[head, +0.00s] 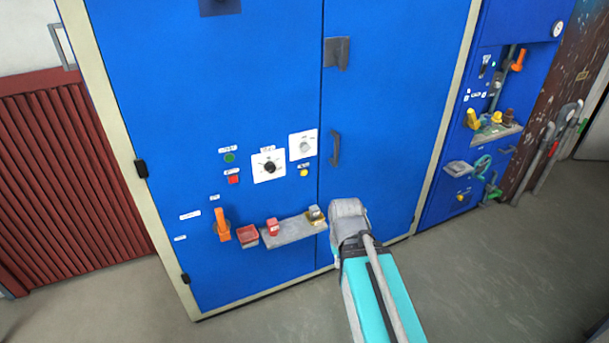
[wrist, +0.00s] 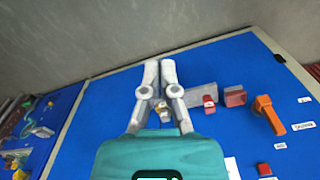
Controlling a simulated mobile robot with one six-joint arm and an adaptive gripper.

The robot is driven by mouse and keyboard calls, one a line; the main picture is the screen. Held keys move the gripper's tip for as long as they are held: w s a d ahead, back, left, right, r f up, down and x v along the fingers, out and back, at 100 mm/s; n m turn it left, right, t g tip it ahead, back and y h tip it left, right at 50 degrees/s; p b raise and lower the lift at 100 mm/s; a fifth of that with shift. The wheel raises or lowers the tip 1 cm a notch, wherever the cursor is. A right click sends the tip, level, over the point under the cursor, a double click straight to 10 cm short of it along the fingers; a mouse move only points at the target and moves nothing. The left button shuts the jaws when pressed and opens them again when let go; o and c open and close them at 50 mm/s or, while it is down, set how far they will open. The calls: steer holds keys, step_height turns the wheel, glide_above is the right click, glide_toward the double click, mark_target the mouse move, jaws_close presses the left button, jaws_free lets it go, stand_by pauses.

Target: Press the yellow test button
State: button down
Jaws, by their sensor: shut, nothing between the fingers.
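A small round yellow button (head: 304,172) sits on the blue cabinet front in the head view, just below a white plate with a grey knob. A small label is above it, too small to read. A second yellow button (head: 461,197) is on the blue cabinet at the right. My gripper (wrist: 160,70) is shut and empty in the wrist view, its fingers side by side in front of the cabinet. In the head view my grey wrist is right of and below the first button, and the fingers are hidden. I cannot make out a yellow button in the wrist view.
A grey shelf (head: 290,231) with a red padlock (head: 272,227) and a brass one juts out left of my wrist. A red box (head: 247,236) and an orange handle (head: 222,228) stick out farther left. A door handle (head: 335,148) stands above my wrist. Floor is clear at right.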

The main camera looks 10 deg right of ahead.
mark_target(304, 173)
steer(key=shift+w+f, duration=0.1)
stand_by(0.6)
steer(key=w+d+f+m+t+h+b, duration=0.1)
steer(key=w+d+f+t+h+b, duration=0.25)
steer(key=w+b, duration=0.5)
steer(key=w+d+f+t+h+b, duration=0.25)
steer(key=w+d+h+b, duration=0.2)
steer(key=w, duration=0.65)
steer(key=w+a+n+t+b, duration=0.2)
steer(key=w+a+t+b, duration=0.2)
steer(key=w, duration=0.5)
steer(key=w+a+n+t+b, duration=0.3)
steer(key=w+t+b, duration=0.3)
steer(key=w+b, duration=0.2)
steer(key=shift+w+a+r+t+h+b, duration=0.25)
steer(key=shift+w+a+h+b, duration=0.2)
steer(key=shift+a, duration=0.35)
steer(key=shift+w, duration=0.25)
steer(key=shift+w+a, duration=0.45)
steer(key=shift+w, duration=0.9)
steer(key=shift+w+a, duration=0.45)
steer(key=shift+w, duration=0.85)
steer(key=shift+w+a, duration=0.45)
steer(key=shift+w, duration=0.9)
